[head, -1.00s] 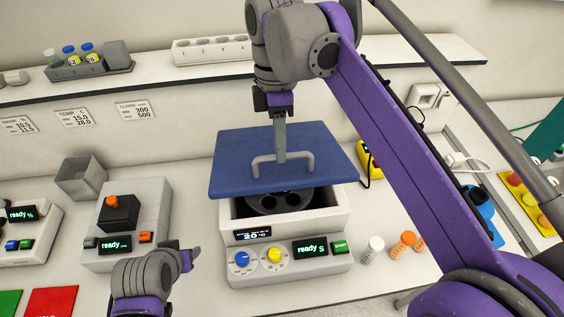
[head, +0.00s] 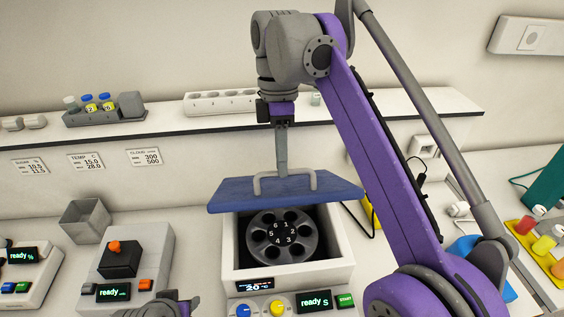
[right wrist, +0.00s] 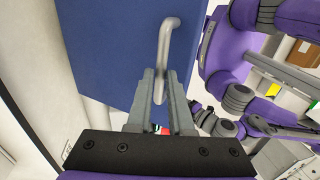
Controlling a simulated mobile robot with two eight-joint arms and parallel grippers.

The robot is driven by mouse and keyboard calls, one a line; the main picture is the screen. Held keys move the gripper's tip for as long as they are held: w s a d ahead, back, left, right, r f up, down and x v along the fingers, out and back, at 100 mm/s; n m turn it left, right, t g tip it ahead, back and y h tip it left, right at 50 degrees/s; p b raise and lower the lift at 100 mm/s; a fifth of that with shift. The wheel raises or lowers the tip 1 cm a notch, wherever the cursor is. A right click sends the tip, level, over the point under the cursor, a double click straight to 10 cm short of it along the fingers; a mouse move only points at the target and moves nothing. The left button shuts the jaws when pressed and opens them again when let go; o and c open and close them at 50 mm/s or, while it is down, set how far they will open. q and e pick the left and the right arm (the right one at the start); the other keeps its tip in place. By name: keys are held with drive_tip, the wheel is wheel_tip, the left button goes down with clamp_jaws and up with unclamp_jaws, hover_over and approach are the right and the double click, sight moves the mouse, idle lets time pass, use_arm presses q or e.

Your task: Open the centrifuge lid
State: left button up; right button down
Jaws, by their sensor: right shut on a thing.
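The centrifuge (head: 340,255) is a white box with its blue lid (head: 230,194) raised and tilted up at the back. Inside, the dark rotor (head: 282,234) with numbered holes is in view. My right gripper (head: 282,172) is shut on the grey lid handle (head: 315,178). In the right wrist view the handle (right wrist: 167,40) runs down to between the fingers (right wrist: 160,82), in front of the blue lid (right wrist: 110,50). My left gripper (head: 188,302) shows only partly at the bottom edge, left of the centrifuge, and its jaws are not clear.
A shelf (head: 230,118) runs behind, with a bottle rack (head: 105,113) and a white holder (head: 220,103). A device with an orange knob (head: 114,247) and an open grey box (head: 84,222) stand to the left. Coloured jars (head: 545,244) are at the far right.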

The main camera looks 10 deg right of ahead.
drive_tip(key=c, duration=1.2)
unclamp_jaws()
drive_tip(key=shift+w+f, duration=0.35)
drive_tip(key=shift+w, duration=0.15)
drive_tip(key=o, duration=0.4)
drive_tip(key=shift+w+f, duration=0.15)
drive_tip(key=shift+w, duration=0.4)
drive_tip(key=shift+c, duration=0.2)
drive_tip(key=shift+s, duration=0.25)
use_arm(q)
drive_tip(key=shift+w+f, duration=0.1)
drive_tip(key=shift+w, duration=0.2)
drive_tip(key=shift+w, duration=0.1)
use_arm(e)
drive_tip(key=shift+s, duration=0.1)
